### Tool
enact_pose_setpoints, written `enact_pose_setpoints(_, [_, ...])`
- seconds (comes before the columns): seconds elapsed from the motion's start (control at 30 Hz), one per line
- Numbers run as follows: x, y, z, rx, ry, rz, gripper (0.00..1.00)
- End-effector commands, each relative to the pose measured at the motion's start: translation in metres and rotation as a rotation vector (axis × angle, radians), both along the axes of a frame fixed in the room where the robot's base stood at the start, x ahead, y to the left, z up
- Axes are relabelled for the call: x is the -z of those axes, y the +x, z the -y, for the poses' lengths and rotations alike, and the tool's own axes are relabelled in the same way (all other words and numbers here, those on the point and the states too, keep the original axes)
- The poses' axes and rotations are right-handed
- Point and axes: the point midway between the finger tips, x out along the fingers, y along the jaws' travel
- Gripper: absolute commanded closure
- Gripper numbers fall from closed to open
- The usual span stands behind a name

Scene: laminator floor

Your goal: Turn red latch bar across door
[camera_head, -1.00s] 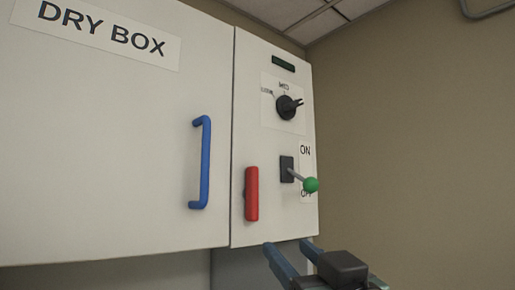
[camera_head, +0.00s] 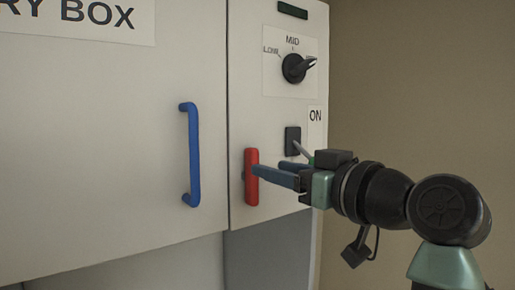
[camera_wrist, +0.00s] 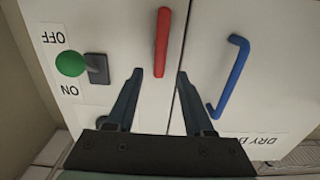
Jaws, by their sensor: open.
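The red latch bar (camera_head: 252,190) stands upright on the panel just right of the door seam, not across the door (camera_head: 90,160). My gripper (camera_head: 268,168) is open, its fingers reaching in from the right at the bar's height. In the wrist view, which is turned upside down, the bar (camera_wrist: 162,35) runs lengthwise and its near end lies between the open fingertips (camera_wrist: 160,73). I cannot tell whether the fingers touch it. One finger hides a little of the bar in the head view.
A blue door handle (camera_head: 190,155) is left of the bar. A lever with a green ball (camera_wrist: 70,64) is close beside one finger, mostly hidden by my gripper in the head view. A black rotary knob (camera_head: 294,68) is above. The door face between seam and handle is clear.

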Motion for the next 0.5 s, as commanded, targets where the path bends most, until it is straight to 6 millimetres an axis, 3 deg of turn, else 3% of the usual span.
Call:
enact_pose_setpoints(0.2, [-0.003,0.031,-0.024,-0.002,0.000,-0.003,0.47])
enact_pose_setpoints(0.5, [0.000,0.046,-0.034,0.000,0.000,0.000,0.47])
